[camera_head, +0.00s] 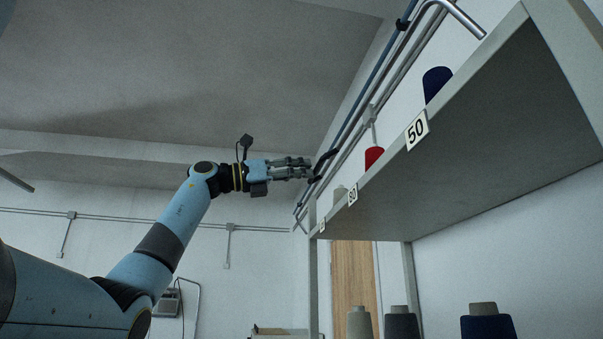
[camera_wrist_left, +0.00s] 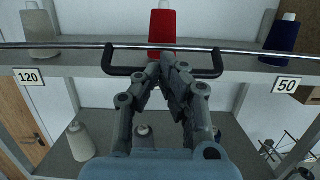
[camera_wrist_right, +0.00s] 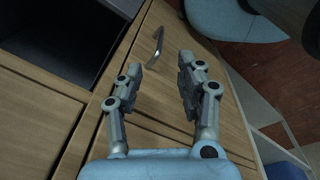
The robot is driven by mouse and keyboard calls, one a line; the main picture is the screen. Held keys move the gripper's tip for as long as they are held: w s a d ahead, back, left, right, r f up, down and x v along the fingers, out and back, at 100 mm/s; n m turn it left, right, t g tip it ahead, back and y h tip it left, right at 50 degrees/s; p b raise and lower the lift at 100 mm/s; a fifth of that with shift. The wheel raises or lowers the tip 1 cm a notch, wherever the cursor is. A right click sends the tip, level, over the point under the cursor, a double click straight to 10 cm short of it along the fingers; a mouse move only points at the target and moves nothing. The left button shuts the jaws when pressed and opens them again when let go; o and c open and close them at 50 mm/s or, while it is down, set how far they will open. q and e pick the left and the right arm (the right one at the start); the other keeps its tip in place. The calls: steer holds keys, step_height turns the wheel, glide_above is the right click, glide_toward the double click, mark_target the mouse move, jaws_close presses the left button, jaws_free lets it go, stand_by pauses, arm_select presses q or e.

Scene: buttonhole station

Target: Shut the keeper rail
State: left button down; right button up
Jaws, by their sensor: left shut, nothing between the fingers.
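The keeper rail (camera_wrist_left: 240,50) is a thin metal rod along the front of the upper shelf, with a black U-shaped handle (camera_wrist_left: 217,62). In the head view the rail (camera_head: 372,88) slants down the shelf front. My left gripper (camera_head: 311,167) is at the handle, its fingers closed with nothing between them. In the left wrist view its fingertips (camera_wrist_left: 168,62) overlap the handle's middle; I cannot tell whether they touch it. My right gripper (camera_wrist_right: 160,65) is open and empty, in front of a wooden drawer front.
A red cone (camera_wrist_left: 162,28), a navy cone (camera_wrist_left: 283,36) and a pale cone (camera_wrist_left: 38,25) stand on the upper shelf (camera_wrist_left: 85,60) behind the rail. Label plates mark its edge. More cones stand below. A metal pull (camera_wrist_right: 155,48) is near my right gripper.

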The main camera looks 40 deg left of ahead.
arm_select(q)
steer(key=shift+w+d+r+g+y+p, duration=0.1)
steer(key=shift+w+d+r+g+y, duration=0.4)
steer(key=shift+r, duration=0.2)
steer(key=shift+w+d+r+g+y+p, duration=0.15)
steer(key=shift+w+d+r+g+y, duration=0.25)
steer(key=shift+r+g, duration=0.2)
steer(key=shift+w+d+r+g+y+p, duration=0.1)
steer(key=shift+w+d+r+g+y, duration=0.3)
steer(key=shift+r, duration=0.35)
steer(key=shift+a, duration=0.25)
